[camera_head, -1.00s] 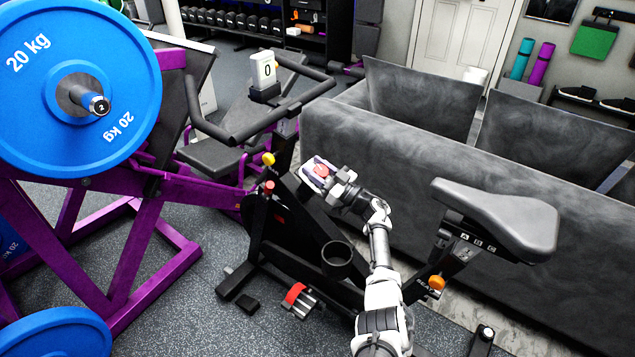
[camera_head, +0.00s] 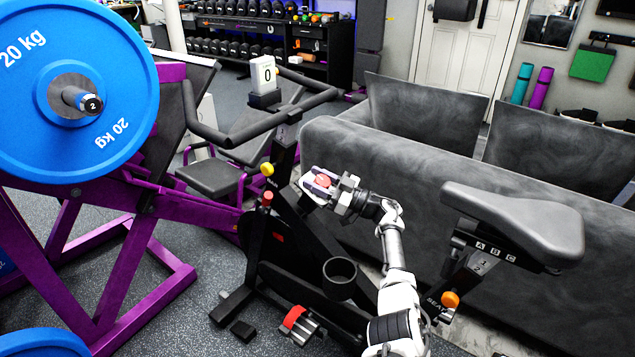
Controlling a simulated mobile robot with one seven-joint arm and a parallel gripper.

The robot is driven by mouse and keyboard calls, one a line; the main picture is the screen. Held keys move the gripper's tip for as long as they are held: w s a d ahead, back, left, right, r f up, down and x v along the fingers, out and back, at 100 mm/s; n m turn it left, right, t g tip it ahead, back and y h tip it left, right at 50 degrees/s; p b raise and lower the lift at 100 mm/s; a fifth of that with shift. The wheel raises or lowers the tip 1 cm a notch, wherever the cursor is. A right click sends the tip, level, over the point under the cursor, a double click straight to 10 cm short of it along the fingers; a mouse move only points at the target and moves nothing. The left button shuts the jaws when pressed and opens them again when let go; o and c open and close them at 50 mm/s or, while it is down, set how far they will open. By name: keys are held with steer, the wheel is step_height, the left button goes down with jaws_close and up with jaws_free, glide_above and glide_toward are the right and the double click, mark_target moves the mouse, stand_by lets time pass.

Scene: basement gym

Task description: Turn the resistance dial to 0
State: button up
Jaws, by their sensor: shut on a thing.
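An exercise bike stands in the middle, with its dark frame (camera_head: 300,247) below and its handlebar (camera_head: 240,130) above. A small white display (camera_head: 263,74) above the handlebar reads 0. A round red knob (camera_head: 322,181), apparently the resistance dial, sits between the white and purple fingers of my gripper (camera_head: 320,184). My gripper is shut on it, with my arm reaching up from the lower right. The fingers hide the knob's sides, and no marking on it can be read.
The bike's saddle (camera_head: 515,222) is to the right of my arm. A grey sofa (camera_head: 440,215) stands close behind. A purple rack (camera_head: 125,275) with a blue 20 kg plate (camera_head: 25,110) fills the left. A cup holder (camera_head: 340,272) is just below my gripper.

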steer(key=shift+r, duration=0.15)
steer(key=o, duration=1)
steer(key=b+v, duration=0.1)
steer(key=v, duration=0.6)
steer(key=shift+d, duration=0.15)
